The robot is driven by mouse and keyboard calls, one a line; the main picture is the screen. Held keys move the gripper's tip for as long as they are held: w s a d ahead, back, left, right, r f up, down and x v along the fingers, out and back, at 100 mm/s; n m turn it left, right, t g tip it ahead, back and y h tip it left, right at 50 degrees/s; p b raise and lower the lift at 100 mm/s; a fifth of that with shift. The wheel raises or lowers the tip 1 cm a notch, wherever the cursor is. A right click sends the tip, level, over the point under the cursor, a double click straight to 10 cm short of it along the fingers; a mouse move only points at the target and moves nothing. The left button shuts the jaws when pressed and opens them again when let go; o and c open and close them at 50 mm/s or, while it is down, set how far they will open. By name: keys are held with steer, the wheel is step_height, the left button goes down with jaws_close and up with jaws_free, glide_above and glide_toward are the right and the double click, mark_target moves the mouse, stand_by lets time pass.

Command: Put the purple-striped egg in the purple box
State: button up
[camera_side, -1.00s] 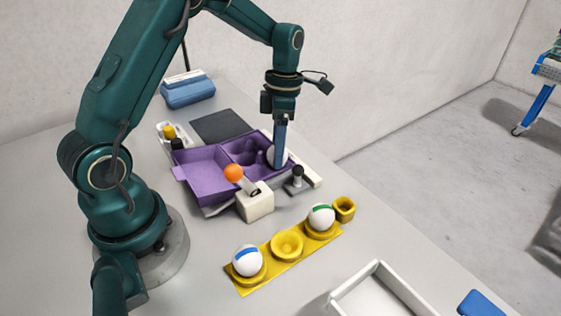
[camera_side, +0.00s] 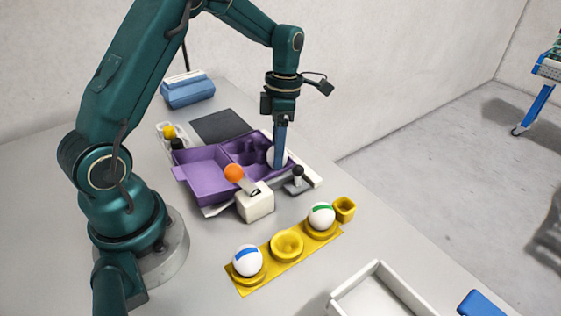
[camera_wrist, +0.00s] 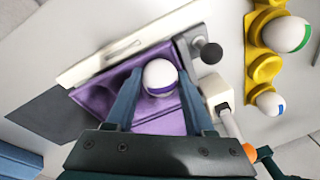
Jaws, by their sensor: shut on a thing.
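The purple-striped egg (camera_wrist: 160,76) is white with a purple band and sits between my two blue fingers in the wrist view. In the side view the egg (camera_side: 271,158) is partly hidden by a finger. My gripper (camera_side: 278,160) points down and is shut on the egg, inside the right end of the purple box. The purple box (camera_side: 203,183) is open, with moulded cups in its far half; it also shows in the wrist view (camera_wrist: 92,97). Whether the egg touches the cup below cannot be seen.
A yellow tray (camera_side: 250,287) holds a blue-striped egg (camera_side: 247,260) and a green-striped egg (camera_side: 321,216), with an empty middle cup. A lever with an orange ball (camera_side: 234,173) and a black-knobbed post (camera_side: 298,172) stand close to the box. A white bin (camera_side: 378,268) is in front.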

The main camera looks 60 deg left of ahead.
steer(key=o, duration=0.9)
steer(key=shift+w+a+r, duration=0.1)
steer(key=shift+w+r, duration=0.1)
steer(key=shift+r, duration=1)
steer(key=shift+w+a+r, duration=0.1)
steer(key=shift+w+r, duration=0.1)
steer(key=shift+r, duration=1.1)
step_height(320, 180, up, 9)
steer(key=shift+f, duration=0.1)
